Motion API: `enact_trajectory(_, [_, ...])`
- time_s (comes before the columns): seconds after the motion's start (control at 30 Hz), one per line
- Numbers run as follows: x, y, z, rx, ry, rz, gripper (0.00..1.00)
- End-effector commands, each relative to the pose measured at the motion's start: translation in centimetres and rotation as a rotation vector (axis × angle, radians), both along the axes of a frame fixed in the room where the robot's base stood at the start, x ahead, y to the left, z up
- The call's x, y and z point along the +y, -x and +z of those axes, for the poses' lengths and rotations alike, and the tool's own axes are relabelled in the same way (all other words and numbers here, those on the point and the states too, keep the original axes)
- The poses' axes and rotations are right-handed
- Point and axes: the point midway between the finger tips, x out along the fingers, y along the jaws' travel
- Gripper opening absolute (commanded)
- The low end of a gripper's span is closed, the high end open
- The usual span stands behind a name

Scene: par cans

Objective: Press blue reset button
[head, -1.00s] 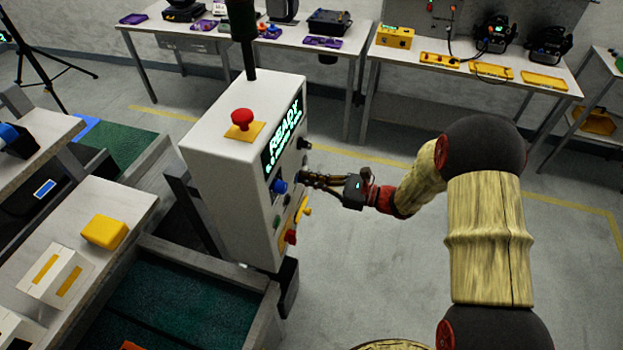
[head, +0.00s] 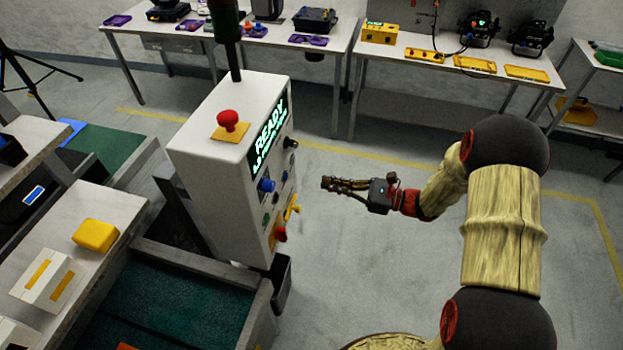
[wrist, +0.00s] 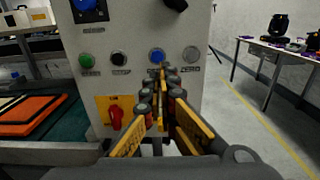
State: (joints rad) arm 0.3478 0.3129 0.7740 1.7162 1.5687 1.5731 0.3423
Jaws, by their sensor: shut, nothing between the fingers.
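The white control cabinet (head: 215,165) stands left of centre in the head view, its lit screen (head: 268,135) reading "READY". In the wrist view, a small round blue button (wrist: 157,55) sits in a row on the panel, between a black button (wrist: 118,58) and a grey-white one (wrist: 191,54). A larger blue knob (head: 266,185) is higher on the panel; it also shows at the top of the wrist view (wrist: 84,6). My gripper (head: 326,183) is shut and empty, apart from the panel to its right. In the wrist view its fingertips (wrist: 166,70) appear just below the blue button.
A red mushroom button (head: 228,119) tops the cabinet. A green button (wrist: 85,61) and a red handle on a yellow plate (wrist: 116,117) share the panel. A conveyor (head: 180,300) lies at lower left. Worktables line the back wall. The floor right of the cabinet is clear.

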Motion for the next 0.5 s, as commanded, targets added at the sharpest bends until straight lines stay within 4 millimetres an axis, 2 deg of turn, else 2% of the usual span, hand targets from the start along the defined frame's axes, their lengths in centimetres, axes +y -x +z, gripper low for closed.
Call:
enact_trajectory(0.1, [-1.8,0.5,0.1,0.000,-0.001,-0.003,0.00])
enact_trajectory(0.2, [-2.6,0.9,0.0,-0.001,0.000,-0.002,0.00])
enact_trajectory(0.5, [-3.1,1.1,0.0,0.000,0.000,0.000,0.00])
